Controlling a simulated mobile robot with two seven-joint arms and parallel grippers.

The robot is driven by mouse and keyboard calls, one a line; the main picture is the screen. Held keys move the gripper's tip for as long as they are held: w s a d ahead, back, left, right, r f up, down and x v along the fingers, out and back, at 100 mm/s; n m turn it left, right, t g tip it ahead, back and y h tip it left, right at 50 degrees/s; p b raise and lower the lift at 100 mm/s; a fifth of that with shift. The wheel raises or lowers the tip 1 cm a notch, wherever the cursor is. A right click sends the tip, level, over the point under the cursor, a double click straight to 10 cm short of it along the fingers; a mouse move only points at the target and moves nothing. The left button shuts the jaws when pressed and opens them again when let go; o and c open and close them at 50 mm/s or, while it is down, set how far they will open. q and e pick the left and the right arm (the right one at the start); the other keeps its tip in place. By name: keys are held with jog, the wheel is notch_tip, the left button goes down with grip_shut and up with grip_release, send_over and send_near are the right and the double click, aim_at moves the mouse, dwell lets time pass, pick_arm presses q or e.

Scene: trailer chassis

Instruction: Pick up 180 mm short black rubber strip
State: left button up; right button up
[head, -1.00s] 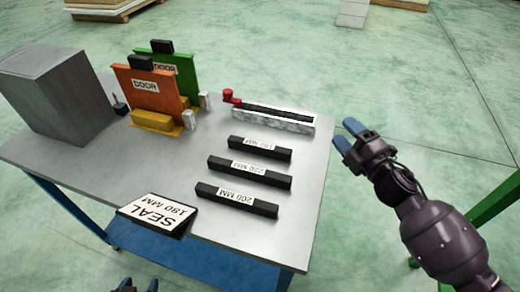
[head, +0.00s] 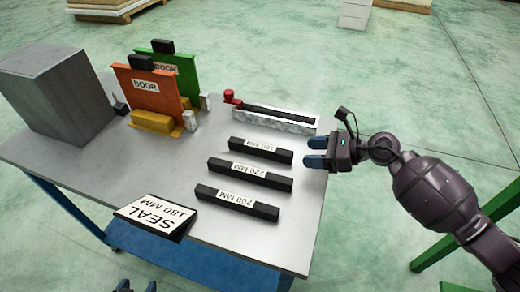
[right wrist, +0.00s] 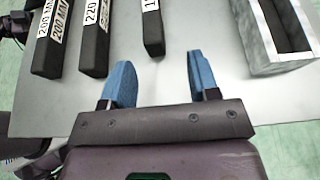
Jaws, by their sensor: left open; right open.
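The short black strip (head: 239,144) with the 180 MM label lies on the grey table, the farthest of three labelled strips.
The 220 MM strip (head: 217,166) and 200 MM strip (head: 205,193) lie nearer. A pale slotted holder (head: 300,126) lies beyond the short strip. A SEAL 180 MM sign (head: 155,215), orange door panel (head: 150,102), green door panel (head: 183,72) and grey box (head: 60,100) stand leftward.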

aim_at(293, 154)
jog(key=x, duration=0.6)
jog(key=shift+s+a+r, duration=0.2)
jog(key=shift+s, duration=0.15)
jog(key=shift+w+a+f, duration=0.15)
jog(key=shift+a, duration=0.15)
grip_shut()
